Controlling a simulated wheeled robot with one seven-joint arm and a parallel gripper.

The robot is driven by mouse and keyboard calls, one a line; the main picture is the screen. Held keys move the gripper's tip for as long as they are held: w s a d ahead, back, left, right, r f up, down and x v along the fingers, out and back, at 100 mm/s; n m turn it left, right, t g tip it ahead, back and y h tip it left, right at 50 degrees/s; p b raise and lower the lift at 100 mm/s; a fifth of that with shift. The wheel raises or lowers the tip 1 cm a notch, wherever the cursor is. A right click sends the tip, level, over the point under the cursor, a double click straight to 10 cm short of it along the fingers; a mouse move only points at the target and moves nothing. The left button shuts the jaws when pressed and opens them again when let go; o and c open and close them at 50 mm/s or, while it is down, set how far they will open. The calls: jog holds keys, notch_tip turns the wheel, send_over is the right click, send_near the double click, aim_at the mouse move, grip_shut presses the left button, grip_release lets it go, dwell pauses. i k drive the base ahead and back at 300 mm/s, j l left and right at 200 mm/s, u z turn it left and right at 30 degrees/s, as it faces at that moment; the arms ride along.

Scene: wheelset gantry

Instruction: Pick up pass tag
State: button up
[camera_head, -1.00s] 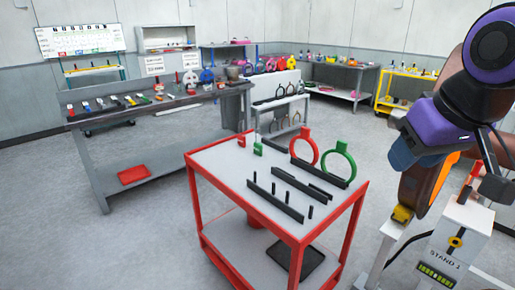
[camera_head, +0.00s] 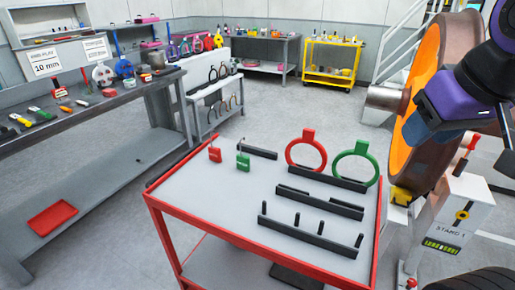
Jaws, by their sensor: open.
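A small green tag (camera_head: 243,162) with a thin upright loop stands near the back left of the red cart's grey top (camera_head: 210,195). A similar small red tag (camera_head: 215,154) stands just left of it. The lettering on both is too small to read, so I cannot tell by text which is the pass tag. My arm hangs in from the upper right. A dark part of my gripper (camera_head: 507,162) shows at the right edge, mostly cut off, with nothing seen in it. It is well to the right of the cart and the tags.
The cart top also holds a red ring (camera_head: 306,133), a green ring (camera_head: 374,153), black bars and a pegged rack (camera_head: 300,236). A workbench (camera_head: 110,97) with tools stands left. An orange wheel (camera_head: 412,85) and a stand (camera_head: 462,207) are close on the right. Floor lies open behind the cart.

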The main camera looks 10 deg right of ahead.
aim_at(243, 162)
jog(key=i+j+z, duration=0.35)
jog(key=j, duration=0.5)
jog(key=j+z, duration=0.35)
jog(key=j, duration=0.45)
jog(key=j+z, duration=0.35)
jog(key=j, duration=0.55)
jog(key=j+z, duration=0.3)
jog(key=j, duration=1.05)
jog(key=j+z, duration=0.35)
jog(key=j, duration=0.95)
jog(key=j+z, duration=0.2)
jog(key=j, duration=0.2)
jog(key=k+j+z, duration=0.2)
jog(key=j, duration=0.2)
jog(key=j+z, duration=0.2)
jog(key=j, duration=0.2)
